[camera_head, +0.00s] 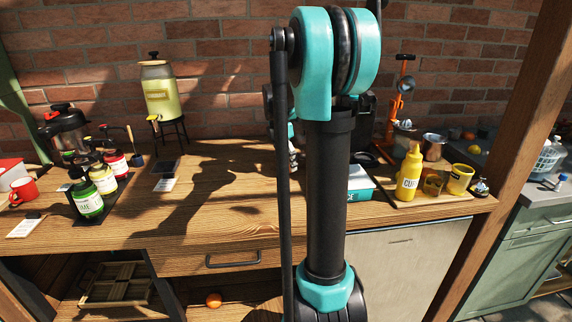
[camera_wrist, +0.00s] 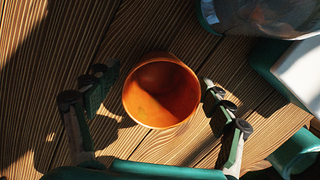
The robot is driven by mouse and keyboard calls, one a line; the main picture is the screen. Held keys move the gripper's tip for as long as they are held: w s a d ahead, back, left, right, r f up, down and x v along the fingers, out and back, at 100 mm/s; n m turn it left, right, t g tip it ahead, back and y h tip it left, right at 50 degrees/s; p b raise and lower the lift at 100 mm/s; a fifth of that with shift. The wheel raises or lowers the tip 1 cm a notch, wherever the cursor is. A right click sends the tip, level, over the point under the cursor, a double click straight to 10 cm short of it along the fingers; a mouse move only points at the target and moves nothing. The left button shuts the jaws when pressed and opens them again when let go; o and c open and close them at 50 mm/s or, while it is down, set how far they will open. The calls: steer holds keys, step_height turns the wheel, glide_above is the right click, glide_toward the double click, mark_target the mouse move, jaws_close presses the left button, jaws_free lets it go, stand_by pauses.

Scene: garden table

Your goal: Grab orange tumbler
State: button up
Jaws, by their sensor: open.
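The orange tumbler (camera_wrist: 163,92) stands on the wooden table in the wrist view, seen from above into its open, empty mouth. My gripper (camera_wrist: 152,84) is open, with one finger to the left of the tumbler and one to the right. Gaps show between the fingers and the tumbler's wall. In the head view my arm blocks the middle of the table, and I cannot make out the tumbler or the gripper's fingers there.
In the wrist view a clear container (camera_wrist: 268,14) is at the top right, with a white-and-teal box (camera_wrist: 298,72) and a green round item (camera_wrist: 294,154) below it. In the head view, syrup bottles (camera_head: 86,200) stand left and a yellow bottle (camera_head: 409,176) right.

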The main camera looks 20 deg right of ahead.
steer(key=c, duration=1.3)
steer(key=shift+r, duration=0.1)
